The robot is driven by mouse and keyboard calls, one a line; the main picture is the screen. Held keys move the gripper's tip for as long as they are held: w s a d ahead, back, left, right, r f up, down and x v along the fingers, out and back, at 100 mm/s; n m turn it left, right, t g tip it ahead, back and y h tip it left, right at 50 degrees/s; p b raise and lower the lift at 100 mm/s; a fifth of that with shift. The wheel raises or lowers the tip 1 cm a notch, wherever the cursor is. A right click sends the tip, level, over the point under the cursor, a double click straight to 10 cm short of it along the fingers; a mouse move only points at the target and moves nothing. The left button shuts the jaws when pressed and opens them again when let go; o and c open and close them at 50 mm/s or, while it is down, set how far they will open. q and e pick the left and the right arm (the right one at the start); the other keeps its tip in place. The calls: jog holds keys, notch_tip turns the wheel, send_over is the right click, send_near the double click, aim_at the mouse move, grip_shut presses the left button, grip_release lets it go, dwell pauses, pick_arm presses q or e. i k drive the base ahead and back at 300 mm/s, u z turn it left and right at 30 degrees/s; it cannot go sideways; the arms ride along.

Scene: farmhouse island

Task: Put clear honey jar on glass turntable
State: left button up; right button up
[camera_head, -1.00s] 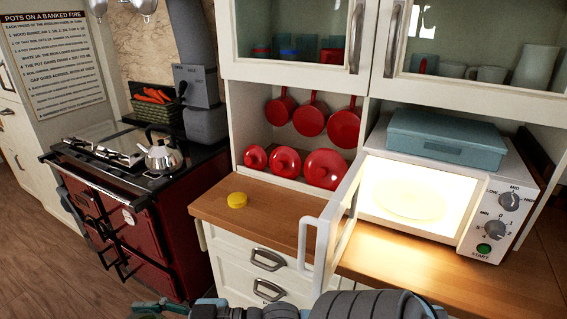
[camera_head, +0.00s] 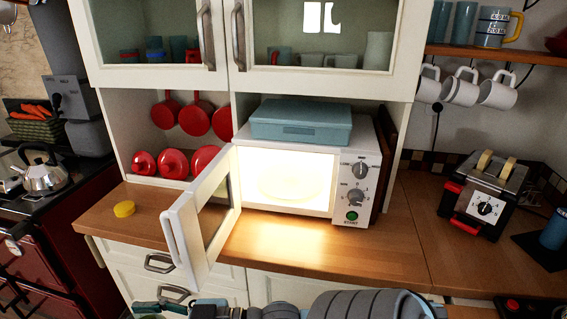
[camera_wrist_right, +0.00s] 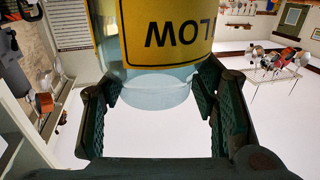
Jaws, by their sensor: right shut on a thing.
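The glass turntable (camera_head: 284,187) lies inside the lit microwave (camera_head: 371,157) and is washed out by the glow, so its rim is faint. In the right wrist view, my right gripper (camera_wrist_right: 160,92) is shut on a clear jar (camera_wrist_right: 160,95) with a yellow label and black letters. Only the jar's lower part shows there, and its top is out of frame. In the head view, an arm of mine lies along the bottom edge, below and in front of the counter. The jar is not clearly visible there. My left gripper is not identifiable in either view.
The microwave door (camera_head: 198,217) stands open, jutting forward on the left of the opening. A blue-grey box (camera_head: 301,121) sits on the microwave. A toaster (camera_head: 485,201) stands at right. The counter before the microwave is clear.

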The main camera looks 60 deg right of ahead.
aim_at(292, 178)
jog(key=z, duration=1.3)
jog(key=i, duration=1)
